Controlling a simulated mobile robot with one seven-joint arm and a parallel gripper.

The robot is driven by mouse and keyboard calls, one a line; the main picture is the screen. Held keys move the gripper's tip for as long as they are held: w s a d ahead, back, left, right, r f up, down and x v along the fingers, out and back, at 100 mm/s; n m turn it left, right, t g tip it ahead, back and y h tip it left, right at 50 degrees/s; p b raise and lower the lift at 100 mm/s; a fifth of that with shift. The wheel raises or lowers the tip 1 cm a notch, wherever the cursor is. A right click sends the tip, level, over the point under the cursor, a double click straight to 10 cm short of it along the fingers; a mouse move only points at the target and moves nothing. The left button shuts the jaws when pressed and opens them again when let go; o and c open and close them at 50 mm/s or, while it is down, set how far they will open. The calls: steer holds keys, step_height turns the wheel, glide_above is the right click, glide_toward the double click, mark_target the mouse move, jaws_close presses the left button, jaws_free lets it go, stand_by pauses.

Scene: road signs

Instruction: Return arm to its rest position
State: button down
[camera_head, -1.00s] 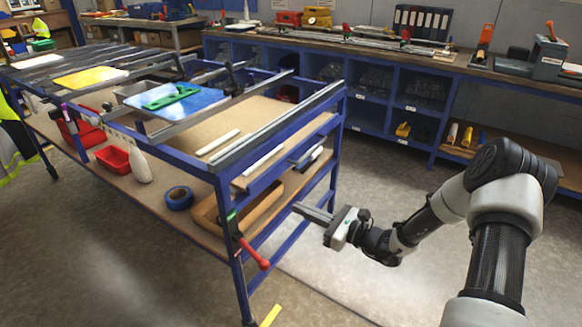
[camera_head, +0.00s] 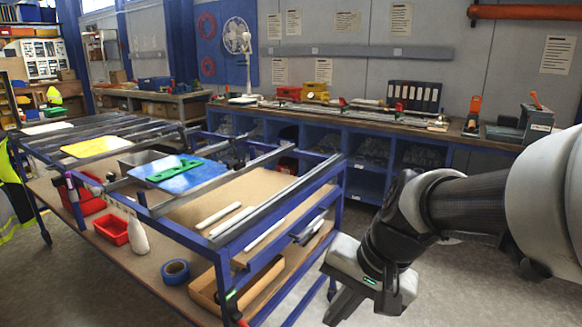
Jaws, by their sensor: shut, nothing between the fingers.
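My gripper (camera_head: 347,304) is at the lower middle of the head view, to the right of the blue-framed workbench and apart from it. Its fingers point down and to the left and are shut with nothing between them. My arm bends in from the right edge of the picture.
The blue-framed workbench (camera_head: 262,229) stands at left, carrying a blue sign (camera_head: 204,176) with a green tool (camera_head: 178,168) and a yellow sign (camera_head: 95,147). Its lower shelf holds a red bin (camera_head: 111,229) and blue tape (camera_head: 175,271). A long counter (camera_head: 375,127) runs along the wall.

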steer(key=s+d+r+n+t+h, duration=0.3)
steer(key=s+d+r+n, duration=0.2)
steer(key=s+d+r, duration=0.15)
step_height(320, 180, up, 20)
steer(key=p, duration=2)
steer(key=shift+s+h+p, duration=0.3)
steer(key=shift+s+p, duration=0.05)
steer(key=shift+s, duration=0.05)
steer(key=shift+f, duration=0.1)
